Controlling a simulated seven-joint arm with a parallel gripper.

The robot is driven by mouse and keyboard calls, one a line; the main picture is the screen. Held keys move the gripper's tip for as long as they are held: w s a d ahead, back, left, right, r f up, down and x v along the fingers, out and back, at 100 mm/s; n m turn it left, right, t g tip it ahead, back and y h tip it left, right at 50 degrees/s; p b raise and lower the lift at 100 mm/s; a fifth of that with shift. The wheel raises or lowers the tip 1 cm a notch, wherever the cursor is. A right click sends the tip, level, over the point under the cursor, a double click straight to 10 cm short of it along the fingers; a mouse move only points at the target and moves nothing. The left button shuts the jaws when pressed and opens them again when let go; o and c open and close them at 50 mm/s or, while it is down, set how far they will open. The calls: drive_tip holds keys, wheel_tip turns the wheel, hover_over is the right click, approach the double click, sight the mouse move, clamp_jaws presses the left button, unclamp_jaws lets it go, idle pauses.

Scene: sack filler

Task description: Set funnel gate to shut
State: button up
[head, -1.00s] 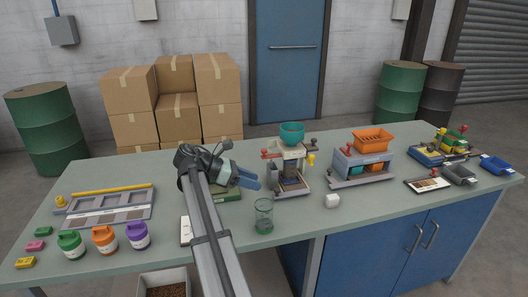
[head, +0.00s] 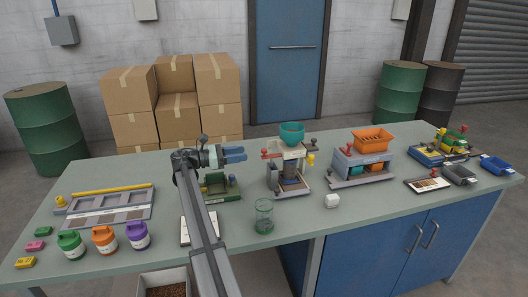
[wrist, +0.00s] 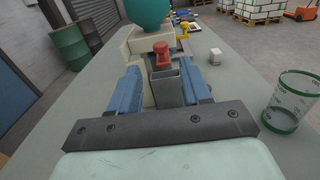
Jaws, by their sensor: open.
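The sack filler (head: 290,170) stands mid-table, a cream and grey frame topped by a teal funnel (head: 292,132). A red knob (head: 265,154) sticks out on its left side below the funnel. A yellow knob (head: 310,160) is on its right. My gripper (head: 243,154) is open and empty, left of the red knob and pointing at it. In the wrist view the red knob (wrist: 160,50) shows just beyond my fingertips, between the lines of the blue fingers (wrist: 163,88). I cannot tell which position the gate is in.
A clear cup (head: 264,216) and a white block (head: 332,201) stand on the table in front of the filler. A green tray device (head: 222,190) lies under my gripper. An orange hopper machine (head: 368,150) stands to the right.

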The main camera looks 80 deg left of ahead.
sight(264, 149)
drive_tip(key=w, duration=1)
drive_tip(key=shift+s, duration=0.1)
drive_tip(key=shift+c, duration=0.3)
clamp_jaws()
